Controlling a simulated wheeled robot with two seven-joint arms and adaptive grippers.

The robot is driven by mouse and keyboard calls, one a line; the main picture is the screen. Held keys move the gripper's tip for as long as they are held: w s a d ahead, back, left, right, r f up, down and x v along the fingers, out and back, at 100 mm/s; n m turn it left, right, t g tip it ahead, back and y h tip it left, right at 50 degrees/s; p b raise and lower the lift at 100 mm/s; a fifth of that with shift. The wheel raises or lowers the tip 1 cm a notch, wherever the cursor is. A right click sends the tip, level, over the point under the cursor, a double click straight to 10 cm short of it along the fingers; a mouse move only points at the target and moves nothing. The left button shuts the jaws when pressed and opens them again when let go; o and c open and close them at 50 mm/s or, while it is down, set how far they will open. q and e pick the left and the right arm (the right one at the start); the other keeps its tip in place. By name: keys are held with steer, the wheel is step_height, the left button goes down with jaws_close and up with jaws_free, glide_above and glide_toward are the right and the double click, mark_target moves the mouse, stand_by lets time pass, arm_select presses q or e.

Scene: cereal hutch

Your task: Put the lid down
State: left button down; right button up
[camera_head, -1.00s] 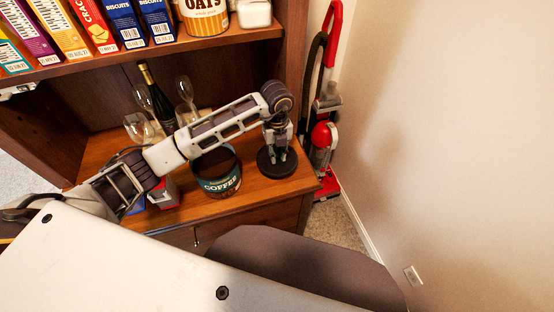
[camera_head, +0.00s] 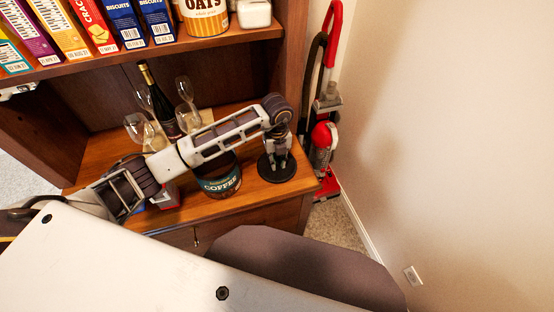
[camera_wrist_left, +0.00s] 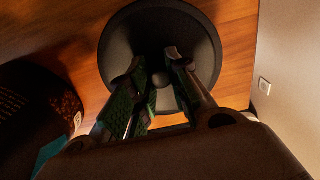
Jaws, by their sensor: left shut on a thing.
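The round black lid (camera_head: 264,173) is at the right end of the wooden counter, to the right of the coffee tin. My left gripper (camera_head: 278,160) points down over it and is shut on its knob. In the left wrist view the fingers (camera_wrist_left: 156,68) reach to the middle of the lid (camera_wrist_left: 197,38), whose underside is hidden. The lid looks level and very near the wood; I cannot tell whether it touches. The teal coffee tin (camera_head: 222,186) stands just left, its top partly hidden by my arm. My right gripper is not in view.
A wine bottle (camera_head: 158,100) and wine glasses (camera_head: 186,92) stand behind my arm. A red and blue box (camera_head: 166,197) is left of the tin. Cereal boxes and an oats canister (camera_head: 205,14) are on the shelf above. A red vacuum cleaner (camera_head: 322,142) stands beyond the counter's right edge.

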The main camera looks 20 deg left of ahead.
mark_target(277, 161)
arm_select(q)
steer(key=shift+f, duration=0.15)
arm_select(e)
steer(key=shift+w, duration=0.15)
arm_select(q)
steer(key=c, duration=1.3)
jaws_free()
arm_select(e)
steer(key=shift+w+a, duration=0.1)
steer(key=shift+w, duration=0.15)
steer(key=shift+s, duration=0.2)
arm_select(q)
steer(key=shift+r, duration=0.9)
step_height(277, 161, up, 11)
steer(key=shift+f, duration=0.2)
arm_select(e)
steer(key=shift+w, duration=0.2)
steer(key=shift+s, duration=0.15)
